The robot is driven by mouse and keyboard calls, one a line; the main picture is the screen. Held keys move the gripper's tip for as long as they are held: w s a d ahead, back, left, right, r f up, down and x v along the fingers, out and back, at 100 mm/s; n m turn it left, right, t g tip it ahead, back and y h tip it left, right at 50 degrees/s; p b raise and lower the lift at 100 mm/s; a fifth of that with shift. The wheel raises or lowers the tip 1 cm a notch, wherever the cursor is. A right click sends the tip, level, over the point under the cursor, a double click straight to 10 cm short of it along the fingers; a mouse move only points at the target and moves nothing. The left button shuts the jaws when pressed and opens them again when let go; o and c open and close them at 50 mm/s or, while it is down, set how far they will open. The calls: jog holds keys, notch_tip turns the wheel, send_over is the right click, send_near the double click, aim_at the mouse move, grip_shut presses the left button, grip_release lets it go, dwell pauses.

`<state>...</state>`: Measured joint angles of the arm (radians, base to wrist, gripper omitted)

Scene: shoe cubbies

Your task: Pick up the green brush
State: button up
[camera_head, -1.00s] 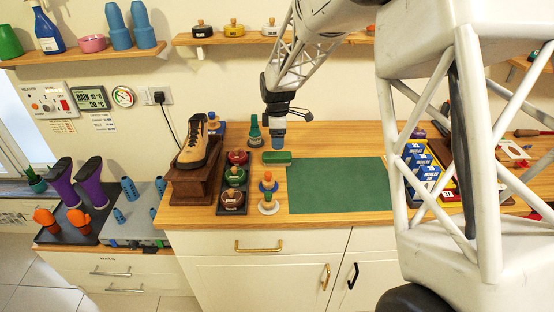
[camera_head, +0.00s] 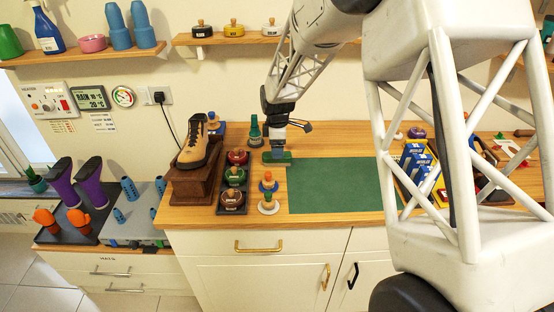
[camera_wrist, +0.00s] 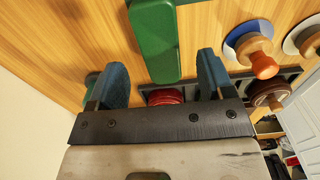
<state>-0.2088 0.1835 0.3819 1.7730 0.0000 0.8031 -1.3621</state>
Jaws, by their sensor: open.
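The green brush (camera_head: 277,159) lies on the wooden counter at the left end of the green mat. In the wrist view its long green body (camera_wrist: 155,40) lies ahead of my fingertips, between their lines. My gripper (camera_head: 278,152) is low over the brush, with its blue fingers in front of part of it. In the wrist view my gripper (camera_wrist: 165,75) has its two blue fingers wide apart with nothing held between them. I cannot tell whether a finger touches the brush.
The green mat (camera_head: 335,185) is clear. Left of the brush stand a dark tray (camera_head: 221,208) of round tins and a tan boot on a wooden stand (camera_head: 190,186). Knobbed round daubers (camera_head: 268,204) stand in front. A dark green bottle (camera_head: 255,132) stands behind.

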jog(key=shift+f, duration=1.95)
jog(key=c, duration=1)
jog(key=shift+r, duration=0.1)
jog(key=shift+r, duration=5)
jog(key=shift+c, duration=0.2)
